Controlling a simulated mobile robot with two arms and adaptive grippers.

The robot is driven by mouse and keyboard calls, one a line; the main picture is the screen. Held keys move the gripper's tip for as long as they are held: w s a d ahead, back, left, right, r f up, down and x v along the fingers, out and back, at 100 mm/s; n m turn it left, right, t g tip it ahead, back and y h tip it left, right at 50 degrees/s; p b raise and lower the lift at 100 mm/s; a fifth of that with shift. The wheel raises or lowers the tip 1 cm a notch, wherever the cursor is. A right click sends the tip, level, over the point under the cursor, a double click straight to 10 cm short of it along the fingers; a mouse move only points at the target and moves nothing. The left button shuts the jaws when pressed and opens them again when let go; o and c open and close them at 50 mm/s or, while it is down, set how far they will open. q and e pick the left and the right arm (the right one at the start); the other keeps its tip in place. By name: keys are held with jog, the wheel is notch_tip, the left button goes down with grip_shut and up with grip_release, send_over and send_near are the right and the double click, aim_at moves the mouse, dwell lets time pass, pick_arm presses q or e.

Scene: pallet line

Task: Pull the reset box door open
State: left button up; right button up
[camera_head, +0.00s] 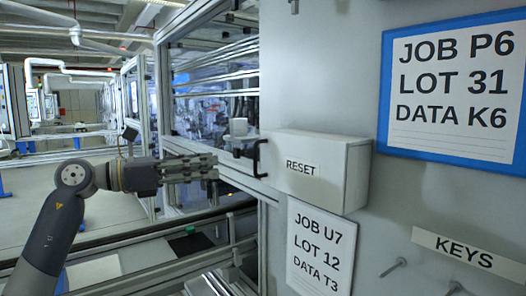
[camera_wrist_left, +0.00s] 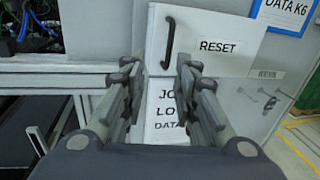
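The reset box (camera_head: 318,168) is a pale grey box on the grey panel, its door marked RESET. The door looks closed. Its black handle (camera_head: 259,158) is a vertical bar on the door's left side. In the left wrist view the handle (camera_wrist_left: 169,42) stands ahead of and above the fingers, clear of them. My left gripper (camera_head: 216,166) points right toward the handle, a short gap to its left. In the left wrist view my left gripper (camera_wrist_left: 157,72) has its fingers apart with nothing between them. My right gripper is not in view.
A JOB U7 sheet (camera_head: 318,246) hangs below the box. A blue-framed JOB P6 sign (camera_head: 456,88) is at the upper right. A KEYS label (camera_head: 468,250) and pegs (camera_head: 393,267) are at the lower right. A metal frame and conveyor (camera_head: 150,258) lie below my left arm.

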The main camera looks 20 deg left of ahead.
pick_arm(q)
jog(key=s+r+p+x, duration=0.1)
jog(key=p+x, duration=0.3)
jog(key=x, duration=0.6)
jog(key=shift+d+r+m, duration=0.2)
jog(key=shift+d+m, duration=0.1)
jog(key=shift+d, duration=0.15)
jog(key=shift+w, duration=0.1)
jog(key=shift+c, duration=0.9)
grip_shut()
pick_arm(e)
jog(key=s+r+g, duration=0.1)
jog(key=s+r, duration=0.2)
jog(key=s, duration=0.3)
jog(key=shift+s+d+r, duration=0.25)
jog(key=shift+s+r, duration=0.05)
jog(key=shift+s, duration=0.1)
